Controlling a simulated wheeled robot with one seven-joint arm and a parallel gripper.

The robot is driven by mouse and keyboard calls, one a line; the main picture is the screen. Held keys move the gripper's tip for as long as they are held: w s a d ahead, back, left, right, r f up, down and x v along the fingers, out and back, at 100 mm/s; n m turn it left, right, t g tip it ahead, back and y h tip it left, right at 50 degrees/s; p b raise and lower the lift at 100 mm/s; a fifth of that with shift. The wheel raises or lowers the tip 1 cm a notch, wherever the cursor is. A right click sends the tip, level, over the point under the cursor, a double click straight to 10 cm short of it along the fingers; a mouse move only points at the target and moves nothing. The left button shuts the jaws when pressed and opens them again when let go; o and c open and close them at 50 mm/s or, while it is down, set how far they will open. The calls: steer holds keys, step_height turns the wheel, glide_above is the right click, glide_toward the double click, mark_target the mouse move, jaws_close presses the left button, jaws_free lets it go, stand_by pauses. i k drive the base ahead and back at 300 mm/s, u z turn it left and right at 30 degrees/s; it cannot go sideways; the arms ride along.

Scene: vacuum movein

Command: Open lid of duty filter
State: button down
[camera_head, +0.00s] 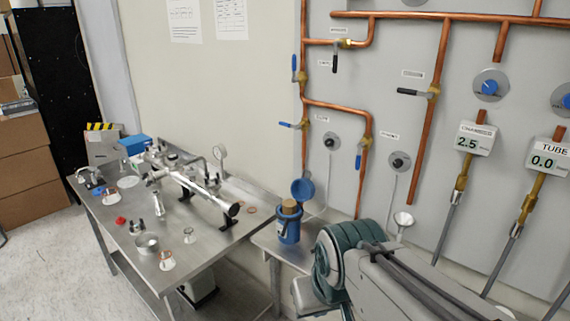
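A blue canister (288,228), which looks like the duty filter, stands upright on a small metal side table (268,236) against the wall. A brown cylindrical piece (290,206) shows at its top. A round blue disc (303,188), which looks like its lid, stands raised just behind and above the canister; the lid looks open. Whether a hinge joins them is too small to tell. My arm fills the lower right, close to the right of the canister. My gripper is not visible in this view.
A large metal table (135,240) at left holds a metal tube assembly (205,194) and several small parts. Copper pipes (335,103) with valves and gauges run along the wall. Free floor lies at lower left.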

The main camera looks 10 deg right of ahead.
mark_target(303, 190)
steer(key=u, duration=0.15)
steer(key=i, duration=1.1)
steer(key=z, duration=0.75)
